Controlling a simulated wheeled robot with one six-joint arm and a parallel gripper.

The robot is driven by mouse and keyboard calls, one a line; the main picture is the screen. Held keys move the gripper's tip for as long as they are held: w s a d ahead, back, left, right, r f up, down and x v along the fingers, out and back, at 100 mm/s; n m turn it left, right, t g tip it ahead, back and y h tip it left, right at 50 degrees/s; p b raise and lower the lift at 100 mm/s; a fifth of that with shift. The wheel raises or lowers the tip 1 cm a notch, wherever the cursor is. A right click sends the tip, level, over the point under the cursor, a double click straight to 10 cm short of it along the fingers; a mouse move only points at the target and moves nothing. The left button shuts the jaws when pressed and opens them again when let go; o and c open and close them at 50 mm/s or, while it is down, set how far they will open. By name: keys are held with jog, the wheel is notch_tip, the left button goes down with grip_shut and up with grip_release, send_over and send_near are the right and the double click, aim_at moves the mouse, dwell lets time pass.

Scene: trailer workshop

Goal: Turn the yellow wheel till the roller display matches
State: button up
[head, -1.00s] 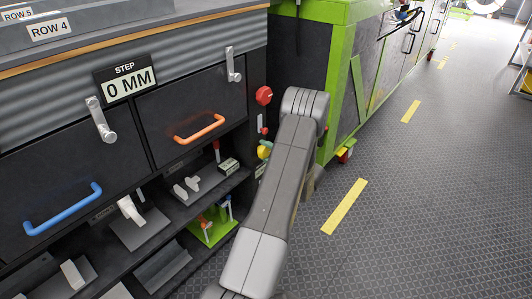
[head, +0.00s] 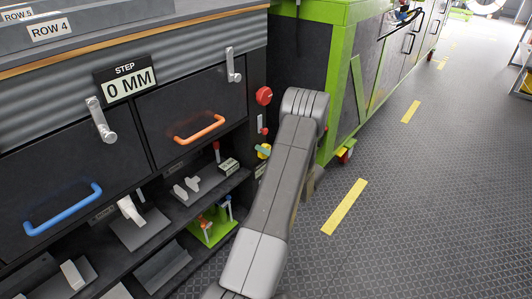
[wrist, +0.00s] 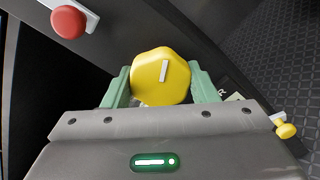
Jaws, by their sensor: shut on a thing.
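The yellow wheel (wrist: 152,80) is a lobed knob with a white mark, in the middle of the wrist view. My gripper (wrist: 160,88) is shut on it, with one pale green finger on each side. In the head view the yellow wheel (head: 264,150) shows only partly, left of my grey arm, which hides my gripper there. A display headed STEP (head: 127,83) reads 0 MM on the bench front. I cannot make out a separate roller display.
A red knob (head: 264,96) is on the bench front above the wheel, and a red button (wrist: 68,22) shows in the wrist view. A small yellow knob (wrist: 286,130) is at the right. Drawers with an orange handle (head: 201,130) and a blue handle (head: 62,212) are left. Open floor lies right.

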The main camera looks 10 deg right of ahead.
jog(key=shift+f+n, duration=0.1)
jog(key=shift+n, duration=0.4)
jog(key=o, duration=1)
jog(key=p+v, duration=0.3)
jog(key=v, duration=1.1)
jog(key=shift+p, duration=0.3)
jog(key=shift+w, duration=0.1)
